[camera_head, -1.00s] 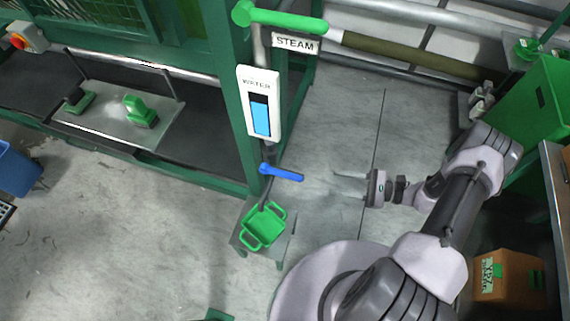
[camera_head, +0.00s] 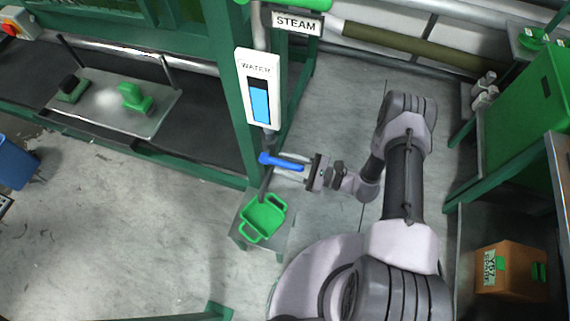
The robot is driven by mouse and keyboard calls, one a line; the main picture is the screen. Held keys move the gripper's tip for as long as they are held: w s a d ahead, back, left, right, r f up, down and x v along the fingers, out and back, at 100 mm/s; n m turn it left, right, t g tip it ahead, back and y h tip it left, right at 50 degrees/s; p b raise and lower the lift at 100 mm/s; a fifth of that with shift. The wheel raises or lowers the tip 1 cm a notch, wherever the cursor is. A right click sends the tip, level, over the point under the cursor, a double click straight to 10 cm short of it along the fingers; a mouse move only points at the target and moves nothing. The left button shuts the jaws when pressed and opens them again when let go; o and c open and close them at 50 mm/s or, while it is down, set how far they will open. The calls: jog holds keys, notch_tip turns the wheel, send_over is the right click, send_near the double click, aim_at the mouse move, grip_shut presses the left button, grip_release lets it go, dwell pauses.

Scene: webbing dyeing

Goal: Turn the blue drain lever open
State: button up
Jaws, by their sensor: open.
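The blue drain lever (camera_head: 279,161) sticks out to the right from the pipe below the white water gauge (camera_head: 259,88), lying nearly level and tipped slightly down at its right end. My gripper (camera_head: 291,168) is at the lever's right end, its fingers pointing left. The fingers are open, one showing above the lever and one below it. Whether either finger touches the lever cannot be told. A green two-handled pan (camera_head: 263,217) sits on a small stand below the lever.
The green frame post (camera_head: 236,120) stands just left of the gauge. The STEAM sign (camera_head: 297,24) and pipes are above. A metal tray with green-handled brushes (camera_head: 137,98) is at left. An orange box (camera_head: 510,268) and green cabinet (camera_head: 520,125) are at right.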

jog(key=shift+a, duration=0.1)
grip_shut()
dwell(1.4)
